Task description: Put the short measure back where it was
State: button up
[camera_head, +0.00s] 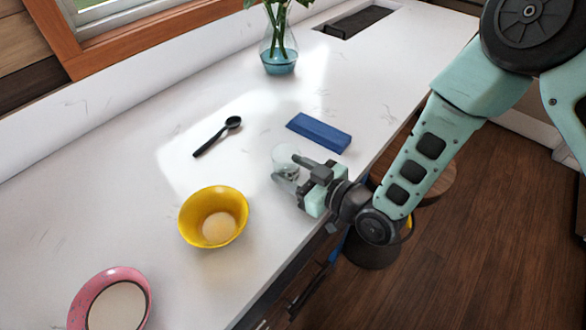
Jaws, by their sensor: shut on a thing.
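My gripper (289,168) is over the white counter near its front edge, to the right of the yellow bowl. It is shut on a small clear glass (284,154), which looks like the short measure. The glass shows as a pale see-through shape at the fingertips, and its lower part is hidden by the fingers. I cannot tell whether it touches the counter. A blue block (320,132) lies just beyond my gripper, up and to the right. A black spoon (218,136) lies to the upper left of the gripper.
A yellow bowl (187,216) holds a pale round thing. A pink-rimmed bowl (82,298) stands at the lower left. A glass vase (279,64) with stems and a dark sink (356,21) are at the back. The white counter (120,165) is clear at left. A stool (437,184) stands at the front edge.

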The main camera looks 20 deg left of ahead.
aim_at(298, 176)
jog(key=shift+f, duration=0.2)
jog(key=o, duration=1.2)
jog(key=shift+r, duration=0.1)
jog(key=shift+o, duration=0.2)
jog(key=shift+s+d, duration=0.1)
jog(key=shift+d, duration=0.15)
jog(key=d+b, duration=0.1)
jog(key=s+d+b, duration=0.1)
jog(key=d, duration=0.1)
jog(key=d+b, duration=0.1)
jog(key=b, duration=0.1)
jog(key=shift+s+d+f, duration=0.15)
jog(key=shift+d+f, duration=0.1)
jog(key=shift+f, duration=0.05)
jog(key=p+v, duration=0.3)
jog(key=v, duration=0.9)
jog(key=shift+s+r+p, duration=0.15)
jog(key=shift+r+p, duration=0.15)
jog(key=shift+r, duration=0.05)
